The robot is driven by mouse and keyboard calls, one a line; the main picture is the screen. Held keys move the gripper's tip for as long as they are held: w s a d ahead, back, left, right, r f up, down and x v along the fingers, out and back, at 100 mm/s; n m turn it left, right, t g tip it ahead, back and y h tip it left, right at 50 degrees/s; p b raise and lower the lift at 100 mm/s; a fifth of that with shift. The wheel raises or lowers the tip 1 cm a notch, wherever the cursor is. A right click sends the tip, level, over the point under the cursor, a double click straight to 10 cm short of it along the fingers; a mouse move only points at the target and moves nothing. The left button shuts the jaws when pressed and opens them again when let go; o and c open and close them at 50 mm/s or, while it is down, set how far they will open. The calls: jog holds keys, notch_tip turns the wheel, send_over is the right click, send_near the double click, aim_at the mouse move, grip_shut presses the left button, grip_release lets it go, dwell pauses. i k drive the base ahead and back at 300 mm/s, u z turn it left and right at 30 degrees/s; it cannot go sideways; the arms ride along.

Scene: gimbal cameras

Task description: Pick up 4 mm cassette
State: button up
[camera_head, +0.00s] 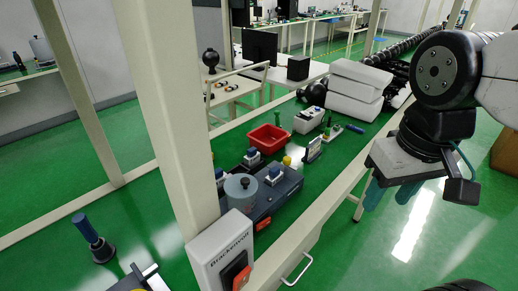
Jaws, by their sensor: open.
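My gripper (390,196) hangs at the right of the head view, below my arm. Its two teal fingers point down and stand apart, with nothing visible between them. It is to the right of the green workbench (335,165), apart from the things on it. Small blue-and-white pieces (274,173) sit on a dark blue unit (262,203) at the near part of the bench. A white-and-dark upright piece (314,149) stands to their right.
A red bin (268,138) and a white box (309,120) stand farther back on the bench. White stacked packages (354,89) lie behind. A cream post (170,100) rises at the bench's left side. The bench's right strip is mostly clear.

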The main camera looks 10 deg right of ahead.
aim_at(274, 176)
jog(key=z, duration=0.5)
jog(key=k, duration=0.55)
jog(key=z, duration=0.75)
jog(key=i, duration=0.95)
jog(key=u, duration=1.1)
jog(key=i, duration=0.3)
jog(key=u, duration=0.2)
